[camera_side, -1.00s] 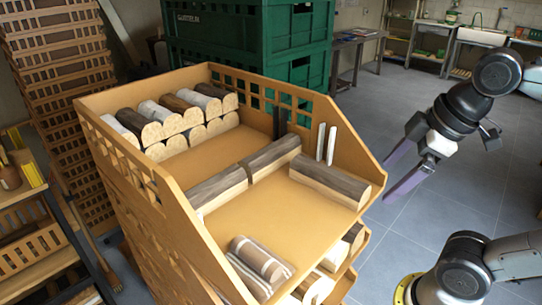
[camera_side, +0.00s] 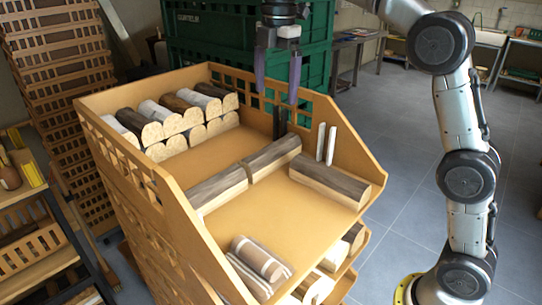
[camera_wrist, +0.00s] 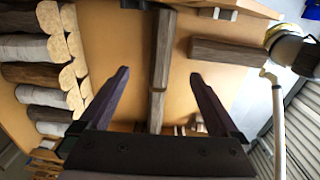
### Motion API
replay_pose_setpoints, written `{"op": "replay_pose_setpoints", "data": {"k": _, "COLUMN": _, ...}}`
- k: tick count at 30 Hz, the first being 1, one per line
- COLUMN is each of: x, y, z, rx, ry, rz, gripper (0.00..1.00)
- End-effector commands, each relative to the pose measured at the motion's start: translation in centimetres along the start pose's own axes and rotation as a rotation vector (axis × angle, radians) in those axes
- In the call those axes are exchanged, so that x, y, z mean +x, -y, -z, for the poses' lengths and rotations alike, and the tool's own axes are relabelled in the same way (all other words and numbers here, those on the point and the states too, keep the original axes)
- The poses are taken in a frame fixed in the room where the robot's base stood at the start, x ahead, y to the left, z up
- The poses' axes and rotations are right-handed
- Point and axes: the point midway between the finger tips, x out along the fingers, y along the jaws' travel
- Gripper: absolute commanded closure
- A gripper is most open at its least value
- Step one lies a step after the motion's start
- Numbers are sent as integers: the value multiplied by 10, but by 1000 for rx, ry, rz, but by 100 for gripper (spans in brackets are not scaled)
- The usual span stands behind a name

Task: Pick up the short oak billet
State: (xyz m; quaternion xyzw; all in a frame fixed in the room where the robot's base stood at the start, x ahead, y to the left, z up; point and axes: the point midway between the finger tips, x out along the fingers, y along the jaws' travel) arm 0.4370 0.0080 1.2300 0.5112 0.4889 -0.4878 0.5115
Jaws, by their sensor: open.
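My gripper (camera_side: 277,97) is open and empty, its two purple fingers pointing down above the back part of the tan slatted crate (camera_side: 240,215). In the wrist view, two billets in line (camera_wrist: 163,50) show between and beyond the fingers (camera_wrist: 158,76). The right billet (camera_wrist: 226,52) lies crosswise there. I cannot tell which piece is the short oak billet.
Several stacked logs (camera_side: 180,112) fill the crate's far left. Striped logs (camera_side: 257,262) lie at the front. Green crates (camera_side: 245,35) stand behind.

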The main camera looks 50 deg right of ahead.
Motion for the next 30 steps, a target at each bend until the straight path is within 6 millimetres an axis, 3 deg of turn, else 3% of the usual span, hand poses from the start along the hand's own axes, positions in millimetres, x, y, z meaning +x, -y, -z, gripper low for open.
{"op": "replay_pose_setpoints", "data": {"k": 4, "x": 22, "y": -9, "z": 1, "rx": 0, "ry": 1, "rz": 44, "gripper": 3}}
{"op": "replay_pose_setpoints", "data": {"k": 8, "x": 36, "y": -8, "z": 1, "rx": 0, "ry": 1, "rz": 51, "gripper": 3}}
{"op": "replay_pose_setpoints", "data": {"k": 18, "x": 95, "y": -5, "z": 2, "rx": 1, "ry": 1, "rz": 50, "gripper": 3}}
{"op": "replay_pose_setpoints", "data": {"k": 26, "x": 113, "y": -3, "z": 3, "rx": 1, "ry": 1, "rz": 48, "gripper": 3}}
{"op": "replay_pose_setpoints", "data": {"k": 30, "x": 131, "y": 2, "z": 8, "rx": 0, "ry": 1, "rz": 50, "gripper": 3}}
